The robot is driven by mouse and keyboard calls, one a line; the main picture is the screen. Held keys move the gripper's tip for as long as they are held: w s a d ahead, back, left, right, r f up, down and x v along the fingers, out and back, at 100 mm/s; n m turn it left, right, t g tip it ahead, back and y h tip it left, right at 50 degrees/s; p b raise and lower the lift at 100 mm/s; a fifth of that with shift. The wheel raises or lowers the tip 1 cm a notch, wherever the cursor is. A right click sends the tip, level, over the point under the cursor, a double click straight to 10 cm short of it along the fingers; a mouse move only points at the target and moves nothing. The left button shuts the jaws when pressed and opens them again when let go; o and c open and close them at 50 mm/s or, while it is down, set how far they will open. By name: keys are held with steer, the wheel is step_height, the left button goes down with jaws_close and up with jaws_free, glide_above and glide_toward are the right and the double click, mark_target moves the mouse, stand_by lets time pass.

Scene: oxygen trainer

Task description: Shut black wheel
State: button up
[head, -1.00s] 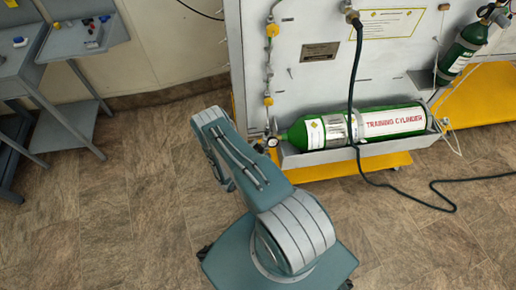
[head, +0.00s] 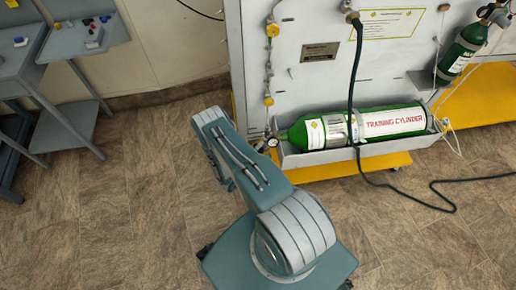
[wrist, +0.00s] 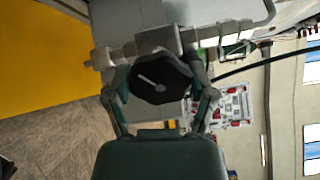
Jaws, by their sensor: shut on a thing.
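In the wrist view the black wheel (wrist: 163,86) is a dark, many-sided knob with a pale line across its face. It sits at the middle on a grey metal pipe fitting (wrist: 135,48). My gripper (wrist: 159,97) has one finger on the left and one on the right of the wheel and is shut on it. The finger contacts are partly hidden by the wheel's edge. In the head view neither the wheel nor my gripper can be made out; my arm shows in the middle.
In the head view a green training cylinder (head: 395,123) lies in a grey tray on the white panel (head: 310,80). A black hose (head: 352,80) hangs down and runs over the floor. Grey carts (head: 75,52) stand at the left. Tiled floor (head: 110,220) is clear.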

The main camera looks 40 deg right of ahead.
steer(key=m, duration=0.6)
steer(key=shift+s+f, duration=0.15)
steer(key=shift+f, duration=0.05)
steer(key=m, duration=0.6)
steer(key=shift+m, duration=0.4)
steer(key=m, duration=1.1)
steer(key=shift+m, duration=0.4)
steer(key=o, duration=1.1)
steer(key=shift+c, duration=0.2)
steer(key=shift+w+r, duration=0.1)
steer(key=shift+w, duration=0.1)
